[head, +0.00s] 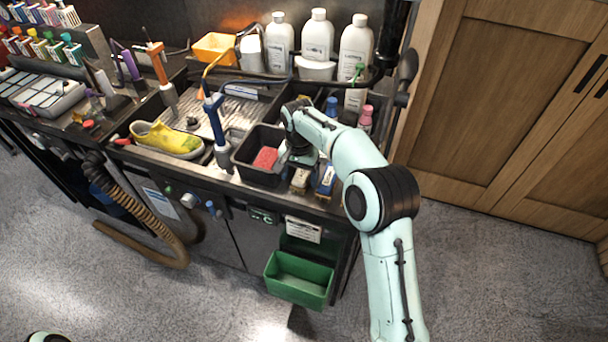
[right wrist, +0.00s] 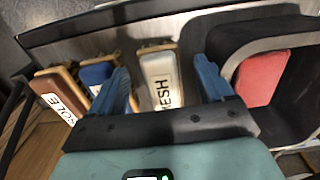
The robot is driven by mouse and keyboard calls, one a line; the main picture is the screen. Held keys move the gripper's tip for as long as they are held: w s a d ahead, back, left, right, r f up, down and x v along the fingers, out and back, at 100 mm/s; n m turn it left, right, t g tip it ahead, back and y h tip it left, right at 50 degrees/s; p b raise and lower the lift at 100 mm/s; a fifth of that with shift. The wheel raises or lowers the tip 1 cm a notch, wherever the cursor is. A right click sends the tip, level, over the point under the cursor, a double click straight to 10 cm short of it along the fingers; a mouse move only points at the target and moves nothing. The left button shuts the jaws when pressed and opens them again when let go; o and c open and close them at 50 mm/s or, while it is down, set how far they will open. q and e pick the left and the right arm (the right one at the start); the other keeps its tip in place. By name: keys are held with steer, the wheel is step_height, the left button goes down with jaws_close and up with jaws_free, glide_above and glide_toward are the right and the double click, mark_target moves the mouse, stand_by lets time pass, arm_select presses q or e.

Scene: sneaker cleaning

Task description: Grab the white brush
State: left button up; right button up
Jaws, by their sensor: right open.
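The white brush, labelled MESH, lies between the two blue fingers of my right gripper in the right wrist view (right wrist: 160,80). Its pale top and wooden edge show. My right gripper (right wrist: 163,78) is open, one finger on each side of the brush, with visible gaps to it. In the head view the gripper (head: 298,165) is over the right end of the bench, and the brush (head: 300,180) shows just below it, partly hidden. My left gripper is not in view.
A blue brush (right wrist: 97,75) and a brush labelled SOLE (right wrist: 58,98) lie beside the white one. A black bin (head: 246,158) with a red sponge (head: 265,158) stands on the other side. A yellow shoe (head: 165,138) and white bottles (head: 318,38) are farther off.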

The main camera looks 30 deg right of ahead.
step_height(320, 180, down, 2)
steer(key=shift+f, duration=0.1)
steer(key=shift+c, duration=0.3)
steer(key=c, duration=1.1)
